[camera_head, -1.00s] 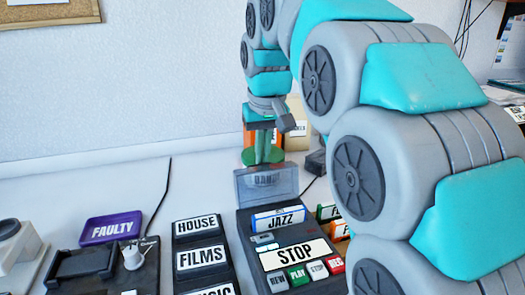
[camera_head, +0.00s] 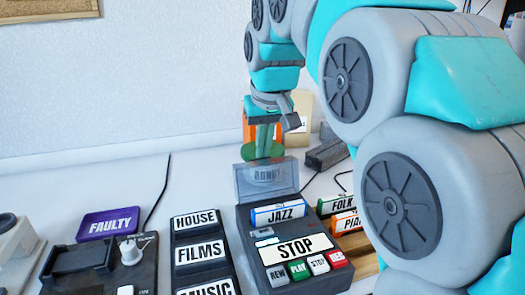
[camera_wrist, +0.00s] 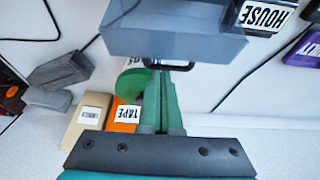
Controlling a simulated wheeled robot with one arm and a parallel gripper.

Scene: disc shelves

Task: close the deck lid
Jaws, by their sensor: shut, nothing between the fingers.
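The deck (camera_head: 297,250) stands on the table with a JAZZ tape (camera_head: 279,214) in its slot and a STOP display with several buttons in front. Its grey see-through lid (camera_head: 266,177) stands up, open, at the back of the deck. In the wrist view the lid (camera_wrist: 175,35) is close in front of my fingertips, with a dark handle-like bar at its edge. My gripper (camera_head: 263,152) is shut and empty, pointing down just behind the lid. Its green fingers show in the wrist view (camera_wrist: 160,72), where I cannot tell whether they touch the lid.
HOUSE, FILMS and MUSIC labels sit on a rack (camera_head: 200,249) left of the deck. FOLK (camera_head: 340,204) and PIANO (camera_head: 346,224) tapes lie at its right. A purple FAULTY tray (camera_head: 108,224) is at the left. An orange TAPE box (camera_wrist: 125,115) stands behind my gripper.

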